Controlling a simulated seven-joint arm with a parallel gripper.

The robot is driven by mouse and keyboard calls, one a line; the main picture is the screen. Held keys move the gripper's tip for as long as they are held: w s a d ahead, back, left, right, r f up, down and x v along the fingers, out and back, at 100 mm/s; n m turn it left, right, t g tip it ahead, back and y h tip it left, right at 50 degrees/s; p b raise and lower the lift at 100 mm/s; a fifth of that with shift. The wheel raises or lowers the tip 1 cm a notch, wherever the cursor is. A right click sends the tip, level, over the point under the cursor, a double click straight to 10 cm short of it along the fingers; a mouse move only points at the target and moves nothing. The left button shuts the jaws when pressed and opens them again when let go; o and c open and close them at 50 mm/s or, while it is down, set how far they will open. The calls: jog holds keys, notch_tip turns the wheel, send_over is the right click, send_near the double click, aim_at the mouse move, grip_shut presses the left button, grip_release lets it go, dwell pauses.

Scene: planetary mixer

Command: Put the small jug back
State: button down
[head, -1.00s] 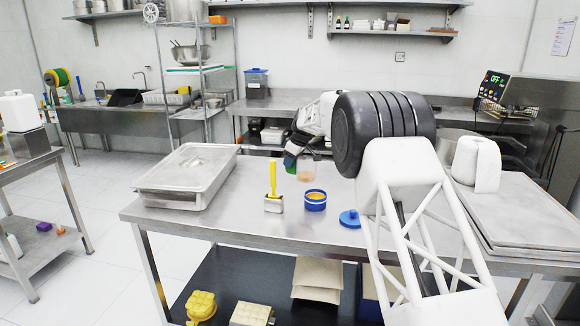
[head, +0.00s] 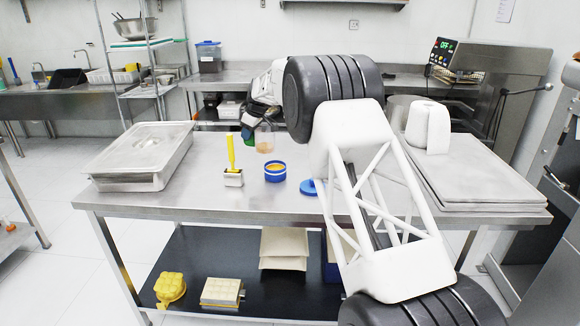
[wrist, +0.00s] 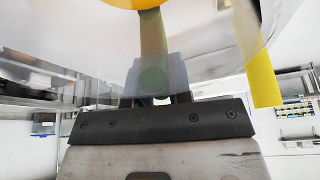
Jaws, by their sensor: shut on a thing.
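The small jug (head: 265,142) is clear, with a little orange-brown content low in it. In the head view it is at the middle of the steel table, behind the blue tub. My gripper (head: 250,127) is shut on the jug from its left side, partly hidden by my arm. In the wrist view my gripper (wrist: 152,85) shows behind a clear curved wall, which seems to be the jug's. I cannot tell whether the jug's base touches the table.
A blue tub with yellow content (head: 275,171), a yellow-handled tool (head: 232,165) and a blue lid (head: 310,187) are near the jug. A lidded steel pan (head: 145,153) is on the left.

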jog(key=w+d+m+t+h, duration=0.1)
jog(key=w+d+m, duration=0.4)
jog(key=d, duration=0.7)
jog(key=w+d+m+t+h, duration=0.1)
jog(key=w+d+m, duration=0.4)
jog(key=d, duration=0.8)
jog(key=shift+w+d+f+m+t, duration=0.2)
jog(key=shift+w+f+m+t, duration=0.2)
jog(key=shift+w+t, duration=0.3)
jog(key=shift+w, duration=0.1)
notch_tip(320, 180, down, 6)
jog(key=shift+h, duration=0.3)
jog(key=shift+f, duration=0.15)
jog(key=shift+f, duration=1.8)
jog(key=shift+f, duration=0.1)
